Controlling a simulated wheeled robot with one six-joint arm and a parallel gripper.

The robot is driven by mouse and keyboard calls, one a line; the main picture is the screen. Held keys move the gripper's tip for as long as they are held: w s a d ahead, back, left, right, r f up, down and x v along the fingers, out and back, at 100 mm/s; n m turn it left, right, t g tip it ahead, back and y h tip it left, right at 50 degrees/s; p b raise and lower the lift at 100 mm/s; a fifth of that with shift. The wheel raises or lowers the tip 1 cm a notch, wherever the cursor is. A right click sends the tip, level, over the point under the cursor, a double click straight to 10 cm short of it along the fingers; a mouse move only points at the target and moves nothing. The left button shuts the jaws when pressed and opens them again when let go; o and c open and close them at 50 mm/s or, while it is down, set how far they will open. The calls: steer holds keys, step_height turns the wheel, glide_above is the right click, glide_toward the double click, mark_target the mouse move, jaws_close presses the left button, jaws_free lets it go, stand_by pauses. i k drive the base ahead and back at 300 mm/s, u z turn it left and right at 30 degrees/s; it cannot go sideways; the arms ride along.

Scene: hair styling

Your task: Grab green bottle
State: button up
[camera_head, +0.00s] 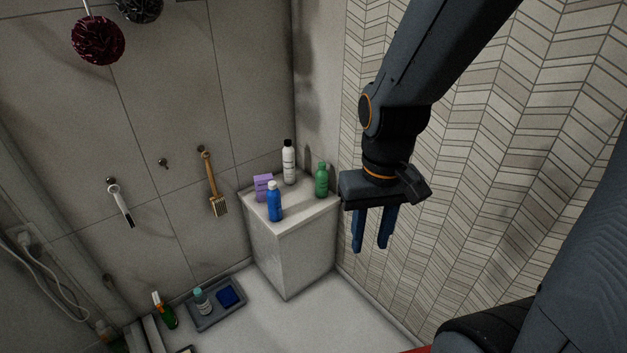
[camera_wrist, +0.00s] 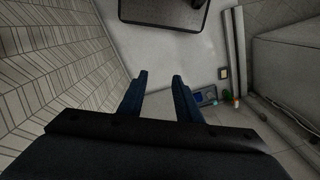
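A green bottle (camera_head: 322,181) stands upright on the right side of the white corner cabinet (camera_head: 290,255). A second, darker green bottle (camera_head: 166,316) is low at the left, near the floor. My gripper (camera_head: 371,250) hangs to the right of the cabinet in the head view, fingers pointing down. Its two blue fingers are apart, with nothing between them. In the wrist view the fingers (camera_wrist: 160,78) are also apart and empty. The bottle on the cabinet does not show in the wrist view.
A white bottle (camera_head: 289,163), a blue bottle (camera_head: 274,202) and a purple box (camera_head: 263,187) share the cabinet top. A grey tray (camera_head: 213,317) with small items lies on the floor. A tiled wall (camera_head: 480,190) rises at the right. Brushes hang on the left wall.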

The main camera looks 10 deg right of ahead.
mark_target(321, 175)
steer(key=u, duration=0.25)
steer(key=i, duration=1.1)
